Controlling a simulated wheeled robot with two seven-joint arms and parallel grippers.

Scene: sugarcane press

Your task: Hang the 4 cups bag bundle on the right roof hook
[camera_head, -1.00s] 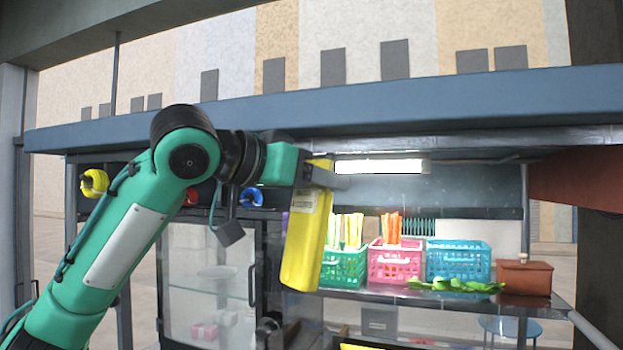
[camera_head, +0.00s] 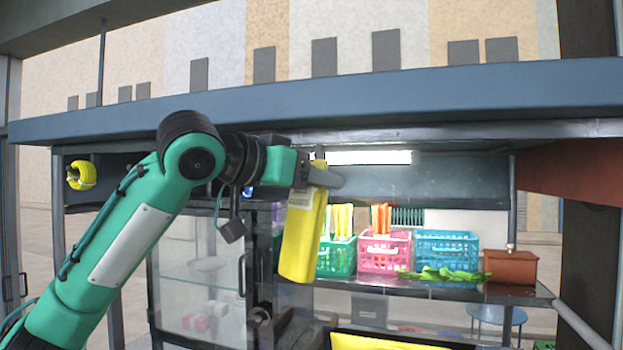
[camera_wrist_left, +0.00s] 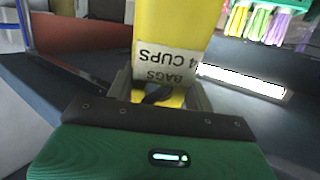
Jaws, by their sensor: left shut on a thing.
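The yellow bag bundle (camera_head: 300,238) hangs from my left gripper (camera_head: 322,176) in the head view, slightly tilted. My left gripper is shut on its top end. In the left wrist view the bundle (camera_wrist_left: 176,28) carries a white label reading "BAGS 4 CUPS", with a dark hole in the yellow strip (camera_wrist_left: 160,97) between the fingers. The gripper is just below the front edge of the blue-grey roof (camera_head: 400,97). I cannot make out the right roof hook in these frames. My right gripper is not in view.
Below stands a shelf with green (camera_head: 337,257), pink (camera_head: 384,251) and blue (camera_head: 446,250) baskets. A brown box (camera_head: 511,266) and green leaves (camera_head: 445,275) lie to the right. A lit lamp (camera_head: 370,157) is under the roof. A yellow roll (camera_head: 81,176) hangs at the left.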

